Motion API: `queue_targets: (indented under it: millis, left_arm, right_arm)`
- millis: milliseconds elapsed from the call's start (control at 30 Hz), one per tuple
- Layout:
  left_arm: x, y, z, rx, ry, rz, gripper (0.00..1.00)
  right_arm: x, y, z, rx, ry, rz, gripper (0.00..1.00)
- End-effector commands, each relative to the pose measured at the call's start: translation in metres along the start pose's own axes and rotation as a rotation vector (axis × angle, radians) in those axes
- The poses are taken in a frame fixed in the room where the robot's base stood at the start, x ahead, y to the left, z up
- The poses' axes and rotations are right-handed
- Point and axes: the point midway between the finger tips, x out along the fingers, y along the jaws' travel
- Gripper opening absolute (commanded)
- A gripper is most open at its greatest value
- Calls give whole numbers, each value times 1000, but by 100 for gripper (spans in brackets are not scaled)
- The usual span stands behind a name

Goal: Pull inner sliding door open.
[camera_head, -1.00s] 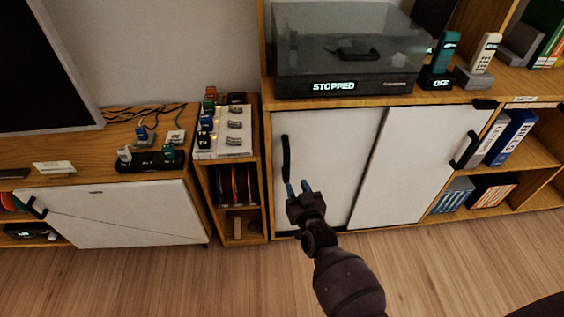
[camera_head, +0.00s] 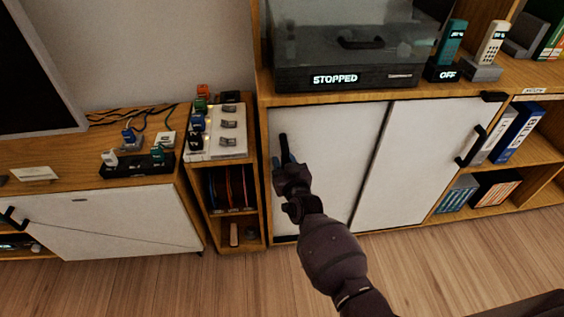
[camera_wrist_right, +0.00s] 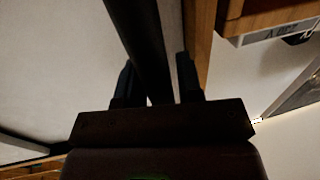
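The inner sliding door (camera_head: 325,150) is the left white panel of the cabinet, set behind the edge of the right white panel (camera_head: 420,160). Its black vertical handle (camera_head: 284,147) is near the panel's left edge; my gripper hides the lower part. My right gripper (camera_head: 285,160) is at the handle. In the right wrist view, the dark handle bar (camera_wrist_right: 145,45) runs between the two fingers of the right gripper (camera_wrist_right: 158,80). The fingers are open around it, with narrow gaps showing on both sides. My left gripper is not in view.
A lidded box with a "STOPPED" display (camera_head: 340,75) stands on the cabinet top. A narrow open shelf (camera_head: 262,190) adjoins the cabinet on the left. The wooden floor (camera_head: 230,290) in front is clear.

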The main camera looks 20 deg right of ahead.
Motion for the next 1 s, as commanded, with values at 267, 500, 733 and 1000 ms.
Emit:
queue_targets:
  millis: [267,500,733,1000]
  left_arm:
    - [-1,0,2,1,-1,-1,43]
    - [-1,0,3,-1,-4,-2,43]
    - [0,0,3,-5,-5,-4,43]
    - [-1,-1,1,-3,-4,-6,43]
  right_arm:
    - [6,0,-1,0,1,0,34]
    - [5,0,-1,1,1,0,17]
    - [5,0,-1,1,0,0,0]
    - [3,15,-2,-3,1,2,0]
